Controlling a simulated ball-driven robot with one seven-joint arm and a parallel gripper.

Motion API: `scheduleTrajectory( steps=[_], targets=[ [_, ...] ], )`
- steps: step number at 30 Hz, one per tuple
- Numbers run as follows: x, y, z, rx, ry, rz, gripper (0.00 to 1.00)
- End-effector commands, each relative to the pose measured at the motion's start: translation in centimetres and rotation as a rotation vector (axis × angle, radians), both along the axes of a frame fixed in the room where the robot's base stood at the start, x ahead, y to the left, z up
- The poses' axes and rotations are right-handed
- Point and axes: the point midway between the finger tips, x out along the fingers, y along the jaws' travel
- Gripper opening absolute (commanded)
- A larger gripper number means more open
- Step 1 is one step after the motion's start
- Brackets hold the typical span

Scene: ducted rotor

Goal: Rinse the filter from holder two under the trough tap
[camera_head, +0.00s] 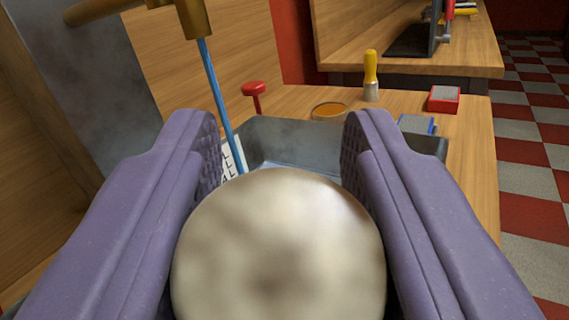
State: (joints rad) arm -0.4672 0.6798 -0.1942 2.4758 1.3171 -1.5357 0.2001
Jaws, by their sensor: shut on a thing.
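My gripper (282,140) has two purple fingers with ridged inner pads, shut on a round, mottled beige filter (280,245). The filter fills the lower middle of the view and shows dirty grey-brown patches. A brass tap (193,18) hangs at the top left, with a thin blue stream of water (218,98) running down from it. The stream passes behind the left fingertip to the filter's far edge; I cannot tell whether it touches the filter. The grey trough (290,132) lies beyond and below the filter, partly hidden by the fingers. Holder two is not recognisable here.
A red mushroom-shaped knob (254,88) stands behind the trough. A shallow amber dish (329,110), a yellow-handled brush (370,75), a red block (444,99) and a blue-edged grey block (415,124) are on the wooden bench. Checkered floor (530,150) is open at right.

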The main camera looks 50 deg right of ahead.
Motion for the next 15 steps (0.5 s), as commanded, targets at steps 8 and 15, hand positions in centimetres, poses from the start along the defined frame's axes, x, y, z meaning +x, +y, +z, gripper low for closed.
scheduleTrajectory(
  steps=[8, 15],
  targets=[
    [1.8, -1.6, -0.5, -0.001, -0.001, -0.003, 0.11],
    [4.0, -3.4, -1.1, 0.000, 0.000, -0.003, 0.11]
  ],
)
